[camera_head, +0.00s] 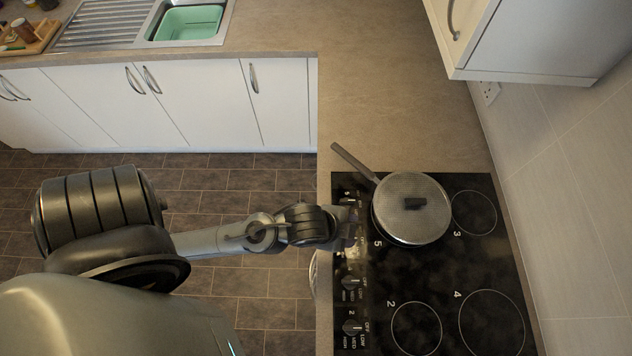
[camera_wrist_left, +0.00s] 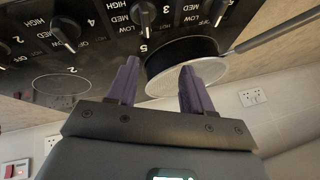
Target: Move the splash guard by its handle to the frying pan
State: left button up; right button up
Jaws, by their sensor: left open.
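The pan stands on the hob's back-left ring area. My left gripper (camera_head: 350,228) is just left of the pan, over the knob strip. In the left wrist view the gripper (camera_wrist_left: 158,80) is open and empty, with the dark pan side (camera_wrist_left: 180,52) and the pale guard (camera_wrist_left: 218,72) beyond the fingers.
The black hob (camera_head: 465,255) has free rings right of and below the pan. Control knobs (camera_head: 352,283) line its left edge. A wall cabinet (camera_head: 540,40) overhangs at the upper right. The counter (camera_head: 400,110) above the hob is clear. A green sink basin (camera_head: 190,23) is far left.

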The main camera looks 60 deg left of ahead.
pick_arm(q)
jog(key=s+a+f+n+g, duration=0.2)
jog(key=s+a+n+g, duration=0.1)
jog(key=s+n, duration=0.3)
jog(key=shift+s+a+n+y, duration=0.4)
jog(key=shift+n, duration=0.1)
jog(key=shift+r, duration=0.1)
jog(key=shift+r+p, duration=0.95)
jog(key=shift+p, duration=0.05)
